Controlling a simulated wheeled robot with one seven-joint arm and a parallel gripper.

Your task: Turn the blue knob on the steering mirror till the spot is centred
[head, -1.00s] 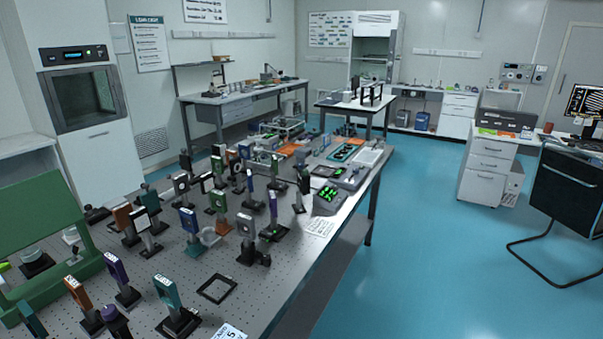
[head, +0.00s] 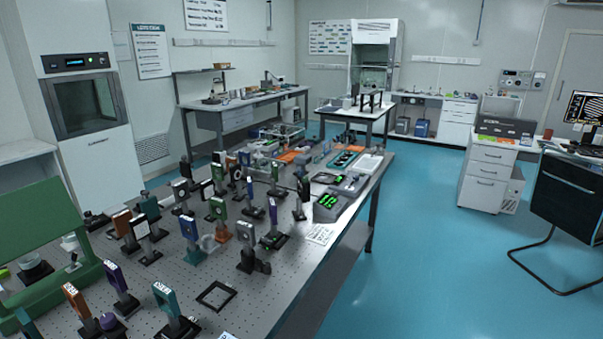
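The optical table (head: 285,290) runs from the lower left towards the middle of the head view. Many upright optic mounts stand on it, in orange, purple, teal, green, blue and black. I cannot tell which one is the steering mirror. A blue mount (head: 189,230) stands near the middle of the crowd, but I cannot make out a blue knob on it or elsewhere. No light spot is clear to me. A grey box with a green lit display (head: 327,203) stands at the table's right edge. My gripper is not in this view.
A green frame (head: 45,235) stands at the near left of the table. An empty black square frame (head: 216,296) lies flat near the front. The blue floor (head: 420,260) right of the table is open, up to a drawer unit (head: 488,172) and a black chair (head: 568,200).

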